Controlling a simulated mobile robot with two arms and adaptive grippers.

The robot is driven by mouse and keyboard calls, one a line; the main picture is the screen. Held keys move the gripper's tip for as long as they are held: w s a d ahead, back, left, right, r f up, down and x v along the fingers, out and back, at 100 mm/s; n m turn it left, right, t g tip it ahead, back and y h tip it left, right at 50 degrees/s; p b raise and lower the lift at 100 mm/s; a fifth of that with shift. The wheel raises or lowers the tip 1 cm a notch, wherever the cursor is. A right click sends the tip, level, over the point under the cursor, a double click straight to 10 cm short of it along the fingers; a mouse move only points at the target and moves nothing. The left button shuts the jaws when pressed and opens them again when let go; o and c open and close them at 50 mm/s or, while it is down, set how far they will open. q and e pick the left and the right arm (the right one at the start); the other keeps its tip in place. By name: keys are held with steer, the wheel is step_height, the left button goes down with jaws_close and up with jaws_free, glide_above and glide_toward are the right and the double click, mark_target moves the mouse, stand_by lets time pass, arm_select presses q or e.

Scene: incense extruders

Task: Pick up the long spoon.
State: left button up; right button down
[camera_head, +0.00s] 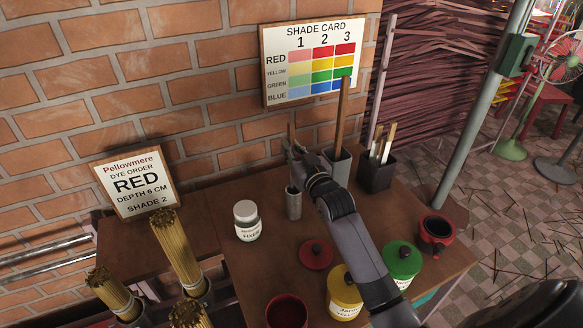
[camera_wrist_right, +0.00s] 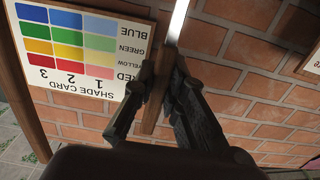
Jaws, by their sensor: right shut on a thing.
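The long spoon is upright, its brown wooden handle (camera_head: 291,131) rising just above my right gripper (camera_head: 293,152) in the head view. The gripper is shut on it. In the right wrist view, which is upside down, the wooden handle (camera_wrist_right: 160,85) lies between the fingers (camera_wrist_right: 160,100) and a bright metal shaft (camera_wrist_right: 178,20) runs on from it. A slim grey metal holder (camera_head: 294,204) stands directly below the gripper. The spoon's lower end is hidden, so I cannot tell whether it is inside the holder. My left gripper is out of view.
A tall wooden stick (camera_head: 342,115) stands in a grey holder (camera_head: 338,168) just right of the gripper. A dark holder of brushes (camera_head: 376,177) is beyond. A white fixer jar (camera_head: 247,222), red lid (camera_head: 316,254), yellow jar (camera_head: 343,291) and green jar (camera_head: 402,262) crowd the table.

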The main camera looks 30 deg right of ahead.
steer(key=shift+r, duration=0.1)
steer(key=shift+s+r, duration=0.1)
steer(key=shift+r, duration=0.1)
step_height(320, 180, up, 11)
steer(key=s+a+p, duration=0.1)
steer(key=s+p, duration=0.3)
steer(key=s, duration=1.5)
steer(key=shift+s, duration=0.35)
